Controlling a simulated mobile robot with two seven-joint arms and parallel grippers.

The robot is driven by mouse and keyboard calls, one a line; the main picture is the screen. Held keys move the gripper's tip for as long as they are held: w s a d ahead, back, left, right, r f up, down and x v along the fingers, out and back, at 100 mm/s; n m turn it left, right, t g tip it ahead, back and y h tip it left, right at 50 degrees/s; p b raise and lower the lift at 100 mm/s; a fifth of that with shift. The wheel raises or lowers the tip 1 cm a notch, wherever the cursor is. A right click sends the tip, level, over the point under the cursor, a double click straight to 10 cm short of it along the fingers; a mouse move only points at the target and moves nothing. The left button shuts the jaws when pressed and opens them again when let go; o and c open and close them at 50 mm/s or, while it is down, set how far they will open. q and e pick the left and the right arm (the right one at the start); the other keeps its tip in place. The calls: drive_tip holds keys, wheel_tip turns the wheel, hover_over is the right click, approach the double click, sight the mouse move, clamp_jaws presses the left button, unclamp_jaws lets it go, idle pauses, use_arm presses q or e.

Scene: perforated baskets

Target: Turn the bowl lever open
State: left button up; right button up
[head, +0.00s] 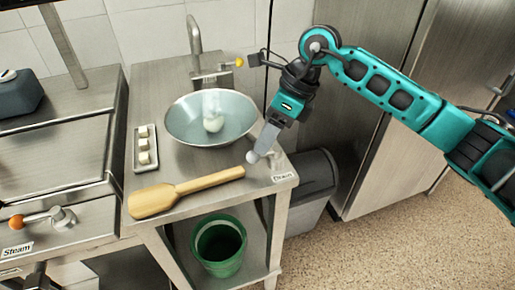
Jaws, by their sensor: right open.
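The metal bowl (182,128) is set in the steel counter and holds pale blue liquid with a white lump in it. At its front right corner is a small valve (279,157) above a "Drain" label, with a white ball knob (251,157) to its left. My right gripper (261,152) points down at this knob, its fingertips beside or touching it; I cannot tell which. The fingers overlap in this view, and the gripper is open. They partly hide the lever between knob and valve. My left gripper is not in view.
A tap (196,45) with a yellow-tipped handle (240,61) stands behind the bowl. A wooden paddle (185,191) and a tray of white cubes (137,165) lie on the counter. A green bucket (220,262) is below. An orange-tipped "Steam" lever (42,218) is at left.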

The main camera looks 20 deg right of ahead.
drive_tip(key=x, duration=0.5)
clamp_jaws()
idle(0.5)
